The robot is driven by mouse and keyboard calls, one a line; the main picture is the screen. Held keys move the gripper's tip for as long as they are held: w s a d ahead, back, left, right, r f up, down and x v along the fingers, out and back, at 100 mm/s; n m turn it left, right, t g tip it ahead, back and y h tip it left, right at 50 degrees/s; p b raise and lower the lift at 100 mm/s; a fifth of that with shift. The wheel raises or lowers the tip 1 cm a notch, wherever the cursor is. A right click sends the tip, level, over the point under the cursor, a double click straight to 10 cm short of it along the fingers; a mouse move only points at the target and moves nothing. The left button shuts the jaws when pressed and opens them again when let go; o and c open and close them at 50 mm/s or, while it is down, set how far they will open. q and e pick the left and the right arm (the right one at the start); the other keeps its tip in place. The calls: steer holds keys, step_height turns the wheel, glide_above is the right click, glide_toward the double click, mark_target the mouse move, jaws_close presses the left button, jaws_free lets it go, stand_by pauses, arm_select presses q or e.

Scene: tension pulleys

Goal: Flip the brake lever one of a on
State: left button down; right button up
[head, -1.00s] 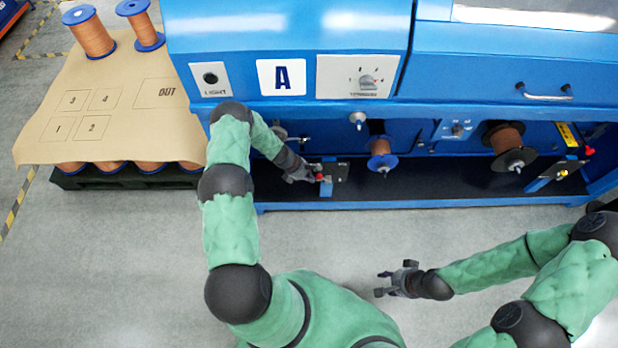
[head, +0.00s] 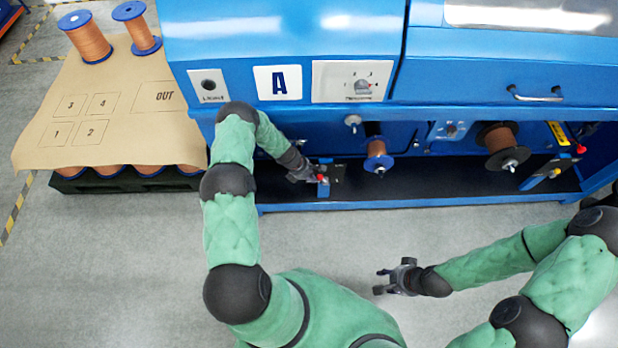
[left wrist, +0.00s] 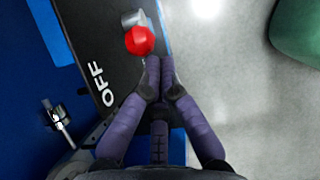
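The brake lever under panel A ends in a red ball knob (head: 323,179), low on the blue machine's front. In the left wrist view the knob (left wrist: 140,40) sits on a grey stub over a black plate (left wrist: 88,50) marked OFF. My left gripper (head: 306,176) is at the lever. In the left wrist view its fingers (left wrist: 160,63) are together, with the knob just beyond and left of the tips, not between them; I cannot tell if they touch. My right gripper (head: 382,282) is open and empty over the floor.
The panel A sign (head: 278,82) is above. A copper spool (head: 376,150) hangs right of the lever. A second lever with a red knob (head: 581,149) is at the far right. The black machine shelf (head: 430,190) is clear; the grey floor in front is open.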

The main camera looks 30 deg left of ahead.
arm_select(q)
steer(key=w+d+r+p, duration=0.1)
steer(key=w+d, duration=0.4)
steer(key=d, duration=0.3)
steer(key=shift+r, duration=0.25)
steer(key=shift+d, duration=0.1)
stand_by(0.6)
step_height(320, 180, up, 11)
steer(key=d+p, duration=0.2)
steer(key=p, duration=0.3)
steer(key=shift+r+p, duration=0.2)
steer(key=shift+p, duration=0.1)
